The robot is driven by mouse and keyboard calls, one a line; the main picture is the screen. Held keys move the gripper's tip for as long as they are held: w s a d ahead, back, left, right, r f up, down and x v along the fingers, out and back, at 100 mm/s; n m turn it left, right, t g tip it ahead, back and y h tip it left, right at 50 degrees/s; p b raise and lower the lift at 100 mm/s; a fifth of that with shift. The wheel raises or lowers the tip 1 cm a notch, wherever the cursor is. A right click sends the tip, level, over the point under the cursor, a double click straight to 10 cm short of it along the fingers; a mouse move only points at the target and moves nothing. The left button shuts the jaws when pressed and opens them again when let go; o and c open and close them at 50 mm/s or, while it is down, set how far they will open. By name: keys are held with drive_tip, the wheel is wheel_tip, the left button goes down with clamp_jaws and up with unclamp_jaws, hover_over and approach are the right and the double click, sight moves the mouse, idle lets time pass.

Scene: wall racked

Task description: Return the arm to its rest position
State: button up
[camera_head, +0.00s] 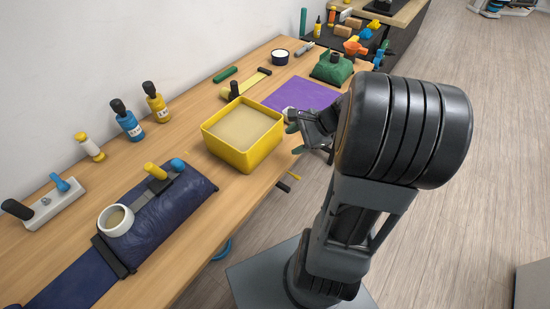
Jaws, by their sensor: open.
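My arm rises from its base at the lower middle and bends over the table's front edge. My gripper (292,131) is partly hidden behind my large black arm link; its dark fingers show near the right side of a yellow box (221,148). It is open, and I see nothing held between the fingers. Whether it touches the box cannot be told from this view. A purple mat (300,95) lies just beyond the gripper.
The wooden table (205,160) runs along the white wall. A navy cushion (165,220) with a white cup (116,221) lies at the near left. Several bottles, including a blue one (128,123), stand by the wall. A green item (333,69) sits beyond the mat.

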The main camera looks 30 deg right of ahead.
drive_tip(key=s+a+r+n+h, duration=0.2)
drive_tip(key=a+n, duration=0.3)
drive_tip(key=n, duration=0.4)
drive_tip(key=s+a+r+n+g+h, duration=0.1)
drive_tip(key=s+a+n+h, duration=0.3)
drive_tip(key=n, duration=0.5)
drive_tip(key=shift+s+a+r+n+h, duration=0.35)
drive_tip(key=shift+s+a+r, duration=0.45)
drive_tip(key=shift+a, duration=0.3)
drive_tip(key=shift+d, duration=0.1)
